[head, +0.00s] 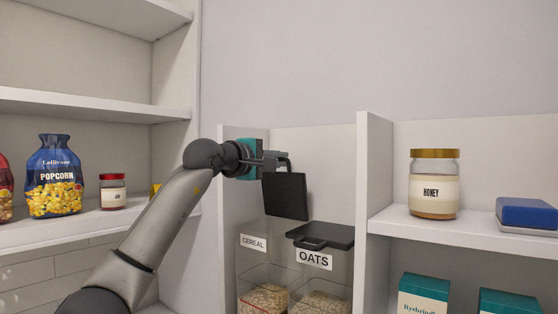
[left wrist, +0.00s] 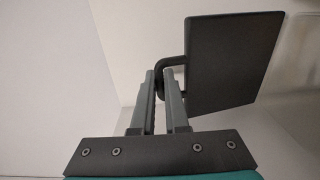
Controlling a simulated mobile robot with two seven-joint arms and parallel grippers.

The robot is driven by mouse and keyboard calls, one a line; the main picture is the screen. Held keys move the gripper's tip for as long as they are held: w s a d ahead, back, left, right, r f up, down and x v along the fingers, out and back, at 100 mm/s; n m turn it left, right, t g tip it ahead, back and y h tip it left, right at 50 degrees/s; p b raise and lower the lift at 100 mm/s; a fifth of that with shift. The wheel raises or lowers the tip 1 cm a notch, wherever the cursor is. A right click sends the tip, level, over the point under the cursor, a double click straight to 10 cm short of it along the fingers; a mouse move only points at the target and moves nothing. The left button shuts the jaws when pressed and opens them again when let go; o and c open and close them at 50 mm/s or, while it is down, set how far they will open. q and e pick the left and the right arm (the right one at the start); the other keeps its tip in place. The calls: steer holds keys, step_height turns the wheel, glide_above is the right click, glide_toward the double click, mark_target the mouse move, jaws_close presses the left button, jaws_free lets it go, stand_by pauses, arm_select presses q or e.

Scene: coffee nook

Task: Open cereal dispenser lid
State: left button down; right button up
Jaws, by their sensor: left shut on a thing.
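The cereal dispenser (head: 262,290) is a clear bin labelled CEREAL, holding cereal, in the narrow middle cabinet. Its black lid (head: 285,196) is raised and stands nearly upright above the bin. My left gripper (head: 282,160) is at the lid's upper edge, shut on the lid's handle. In the left wrist view the fingers (left wrist: 160,85) close on the dark loop handle (left wrist: 168,68), and the lid plate (left wrist: 235,62) extends to the right. The oats dispenser (head: 322,298) stands to the right with its black lid (head: 322,236) lying flat. My right gripper is not in view.
Cabinet side walls (head: 374,200) stand close on both sides of the dispensers. Left shelves hold a popcorn bag (head: 54,178) and a small red-lidded jar (head: 113,192). The right shelf holds a honey jar (head: 434,186) and a blue box (head: 526,213). Boxes (head: 424,296) stand below it.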

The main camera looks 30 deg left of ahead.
arm_select(q)
steer(key=s+t+b, duration=0.1)
steer(key=b, duration=0.3)
steer(key=s+f+t+b, duration=0.1)
steer(key=s+t+b, duration=0.1)
steer(key=b, duration=0.1)
steer(key=shift+s+a+b, duration=0.2)
steer(key=shift+s+b, duration=0.1)
steer(key=shift+b, duration=0.1)
steer(key=c, duration=1.2)
jaws_free()
